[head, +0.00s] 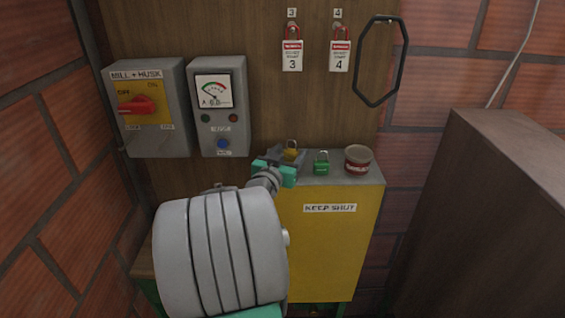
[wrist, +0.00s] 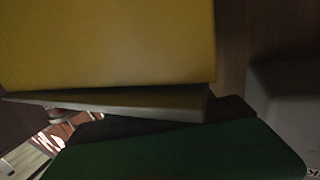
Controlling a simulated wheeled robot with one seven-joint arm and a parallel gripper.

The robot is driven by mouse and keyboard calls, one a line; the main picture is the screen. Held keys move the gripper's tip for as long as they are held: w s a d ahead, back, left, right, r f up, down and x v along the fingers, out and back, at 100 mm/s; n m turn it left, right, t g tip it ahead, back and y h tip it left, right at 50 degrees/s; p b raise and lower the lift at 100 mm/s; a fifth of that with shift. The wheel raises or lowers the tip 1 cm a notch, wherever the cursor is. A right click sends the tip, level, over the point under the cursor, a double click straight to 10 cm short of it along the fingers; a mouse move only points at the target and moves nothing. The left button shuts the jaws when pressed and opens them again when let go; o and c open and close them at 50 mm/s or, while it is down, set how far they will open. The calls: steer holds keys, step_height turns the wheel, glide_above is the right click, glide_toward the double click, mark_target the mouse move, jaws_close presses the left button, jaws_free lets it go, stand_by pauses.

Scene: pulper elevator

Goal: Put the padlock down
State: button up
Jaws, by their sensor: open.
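In the head view a brass padlock (head: 291,149) shows at the back left of the yellow cabinet's top, right at the end of my arm. My gripper (head: 288,158) is open there, with its dark fingers close around or just in front of the brass padlock. Its lower part is hidden, so I cannot tell whether it touches a finger. A green padlock (head: 321,164) stands upright to the right, apart from my gripper. In the wrist view a dark green part of my gripper fills the bottom, and I cannot make out the brass padlock.
The yellow cabinet (head: 325,255) also fills the top of the wrist view (wrist: 105,40). A round tin (head: 358,160) stands on its right end. Two red padlocks with tags (head: 292,55) and a dark hoop (head: 380,60) hang above. The switch box (head: 158,140) and meter box (head: 222,150) are left.

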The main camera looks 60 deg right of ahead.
steer(key=s+a+b, duration=0.1)
steer(key=a+b, duration=0.2)
steer(key=a, duration=0.8)
steer(key=shift+a+r, duration=0.15)
steer(key=shift+r, duration=0.05)
stand_by(0.7)
